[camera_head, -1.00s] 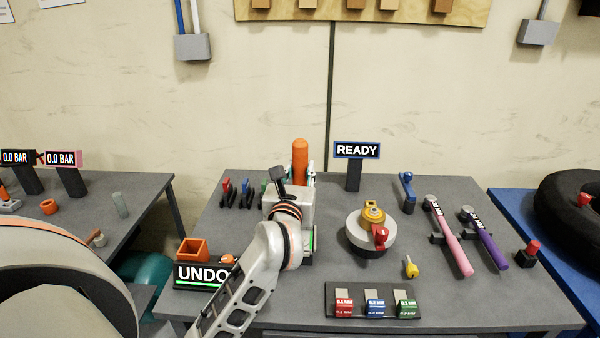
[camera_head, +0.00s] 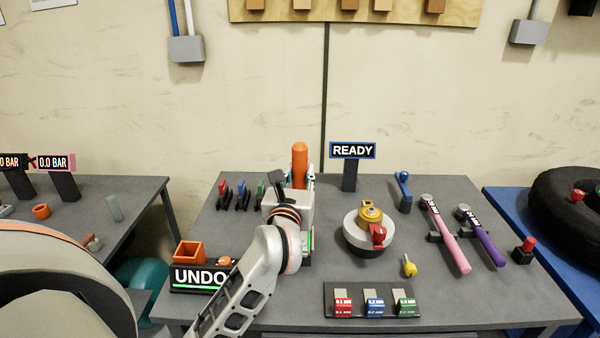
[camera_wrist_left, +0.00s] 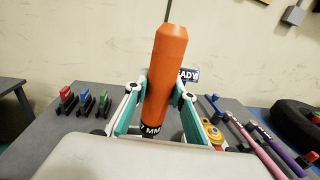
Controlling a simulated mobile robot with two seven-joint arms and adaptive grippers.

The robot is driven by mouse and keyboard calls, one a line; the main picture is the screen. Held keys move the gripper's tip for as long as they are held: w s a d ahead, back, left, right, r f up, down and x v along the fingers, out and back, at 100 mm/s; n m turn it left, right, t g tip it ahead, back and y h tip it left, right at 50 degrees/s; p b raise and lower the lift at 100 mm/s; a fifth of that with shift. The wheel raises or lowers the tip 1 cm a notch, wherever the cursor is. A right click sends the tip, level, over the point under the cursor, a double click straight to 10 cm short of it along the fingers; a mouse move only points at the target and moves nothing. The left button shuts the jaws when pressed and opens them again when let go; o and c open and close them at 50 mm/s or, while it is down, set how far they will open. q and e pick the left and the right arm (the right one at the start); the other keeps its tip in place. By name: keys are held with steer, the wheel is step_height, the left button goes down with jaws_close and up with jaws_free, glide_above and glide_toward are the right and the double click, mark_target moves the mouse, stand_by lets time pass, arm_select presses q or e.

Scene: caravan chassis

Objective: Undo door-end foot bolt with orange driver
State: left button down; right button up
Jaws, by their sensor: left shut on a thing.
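The orange driver (camera_head: 299,160) stands upright behind my left wrist in the head view. In the left wrist view the driver (camera_wrist_left: 166,75) is between the two fingers of my left gripper (camera_wrist_left: 158,105), which is shut on it. A dark band with white "MM" lettering shows low on the driver. The driver's lower end, the foot bolt and whatever is under the driver are hidden by my wrist. An "UNDO" sign (camera_head: 199,277) with a green line stands at the table's front left. My right gripper is not in view.
An orange square cup (camera_head: 190,252) is behind the UNDO sign. A round grey device with a yellow top (camera_head: 369,232) stands right of my wrist. A "READY" sign (camera_head: 353,151), pink wrench (camera_head: 452,240), purple wrench (camera_head: 485,240) and block tray (camera_head: 329,309) share the table.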

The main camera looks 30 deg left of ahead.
mark_target(300, 186)
arm_select(q)
steer(key=shift+f+b, duration=1.3)
steer(key=shift+f, duration=0.55)
steer(key=shift+f+b, duration=0.3)
steer(key=shift+f, duration=0.1)
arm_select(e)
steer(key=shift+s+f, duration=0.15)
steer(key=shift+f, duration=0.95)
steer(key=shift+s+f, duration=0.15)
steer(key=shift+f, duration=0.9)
arm_select(q)
steer(key=shift+f+b, duration=0.75)
steer(key=shift+f, duration=0.3)
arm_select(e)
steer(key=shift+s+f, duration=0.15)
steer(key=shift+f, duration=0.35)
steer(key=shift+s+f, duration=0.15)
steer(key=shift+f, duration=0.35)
